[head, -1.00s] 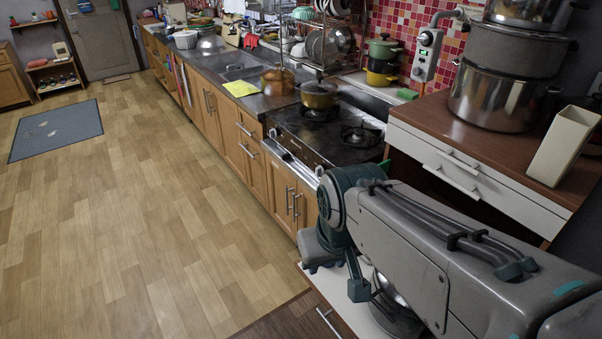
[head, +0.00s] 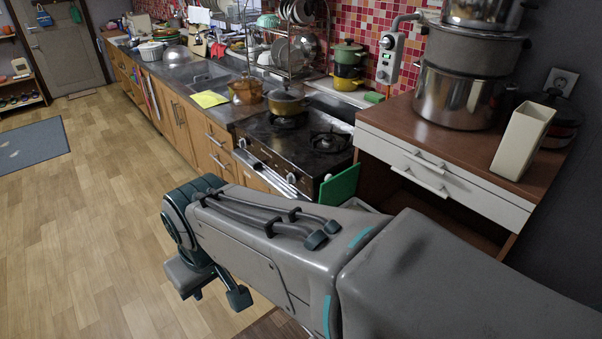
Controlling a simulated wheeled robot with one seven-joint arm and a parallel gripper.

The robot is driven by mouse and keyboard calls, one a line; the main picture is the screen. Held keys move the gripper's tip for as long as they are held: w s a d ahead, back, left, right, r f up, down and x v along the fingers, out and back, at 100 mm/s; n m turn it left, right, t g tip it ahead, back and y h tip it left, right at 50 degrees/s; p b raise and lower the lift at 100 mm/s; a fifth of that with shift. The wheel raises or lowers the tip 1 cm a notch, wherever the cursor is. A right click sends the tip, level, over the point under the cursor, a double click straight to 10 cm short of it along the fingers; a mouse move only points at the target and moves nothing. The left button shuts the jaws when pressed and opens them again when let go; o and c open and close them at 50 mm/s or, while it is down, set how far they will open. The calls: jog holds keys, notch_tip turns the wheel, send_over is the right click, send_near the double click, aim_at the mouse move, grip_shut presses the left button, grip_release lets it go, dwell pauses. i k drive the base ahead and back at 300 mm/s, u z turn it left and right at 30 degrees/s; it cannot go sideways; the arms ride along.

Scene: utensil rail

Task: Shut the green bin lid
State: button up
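The green bin lid (head: 340,186) shows as a flat green panel standing steeply raised, between the stove's right end and the wooden cabinet. Its lower part and most of the bin are hidden behind my arm; only a pale edge shows beside it. My gripper (head: 212,288) is at the far end of my arm, low and left of the lid in the picture, over the floor in front of the counter. It looks apart from the lid. Its fingers are too unclear to tell whether they are open or shut.
The cabinet with white drawers (head: 440,178) stands to the right, bearing steel pots (head: 462,95) and a cream container (head: 523,140). The wooden floor (head: 90,220) at left is clear.

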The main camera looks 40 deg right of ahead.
aim_at(335, 190)
jog(key=i, duration=1.8)
jog(key=z, duration=3.05)
jog(key=k, duration=0.4)
jog(key=z, duration=0.55)
jog(key=i, duration=0.6)
jog(key=u, duration=0.85)
